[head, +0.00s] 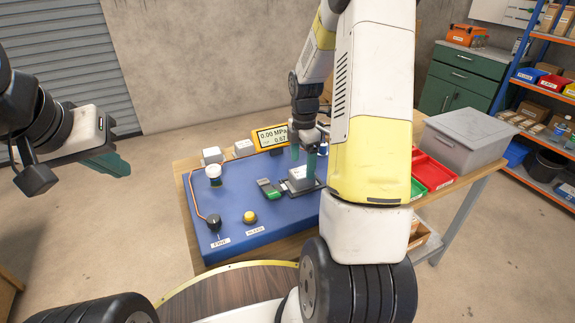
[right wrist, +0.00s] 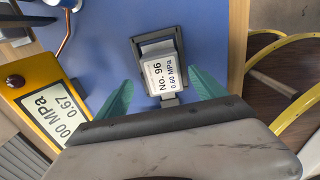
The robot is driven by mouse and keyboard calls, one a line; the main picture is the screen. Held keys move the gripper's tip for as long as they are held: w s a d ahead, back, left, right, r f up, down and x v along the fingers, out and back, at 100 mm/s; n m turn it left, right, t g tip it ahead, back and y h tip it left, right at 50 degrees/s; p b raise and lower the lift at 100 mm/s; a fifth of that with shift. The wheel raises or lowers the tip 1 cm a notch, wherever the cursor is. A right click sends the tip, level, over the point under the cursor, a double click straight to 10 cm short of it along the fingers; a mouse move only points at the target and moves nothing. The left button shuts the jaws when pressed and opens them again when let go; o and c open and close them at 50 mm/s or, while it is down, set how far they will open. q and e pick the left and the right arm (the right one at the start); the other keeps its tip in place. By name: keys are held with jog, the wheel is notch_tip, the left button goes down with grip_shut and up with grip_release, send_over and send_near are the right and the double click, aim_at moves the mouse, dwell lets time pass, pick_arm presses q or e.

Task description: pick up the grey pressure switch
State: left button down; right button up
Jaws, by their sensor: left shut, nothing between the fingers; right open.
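The grey pressure switch (right wrist: 161,72) carries a white label reading "No. 96" and "0.60 MPa". It sits in a dark frame (right wrist: 180,45) on the blue mat. In the head view the switch (head: 301,178) lies just below my right gripper (head: 303,160). My right gripper is open, its teal fingers on either side of the switch's near end in the right wrist view (right wrist: 160,82). My left gripper (head: 122,168) is shut and empty, off to the left, away from the table.
A yellow gauge (head: 271,136) stands behind the switch. A green-and-grey device (head: 268,188), a yellow button (head: 249,217) and a black knob (head: 213,222) are on the blue mat (head: 285,220). Red bins (head: 432,172) and a grey lidded box (head: 465,140) stand right.

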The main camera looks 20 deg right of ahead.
aim_at(302, 172)
jog(key=f, duration=0.4)
jog(key=shift+s+a+f, duration=0.1)
jog(key=shift+s+f, duration=0.05)
jog(key=shift+s, duration=0.05)
jog(key=shift+c, duration=0.4)
grip_shut()
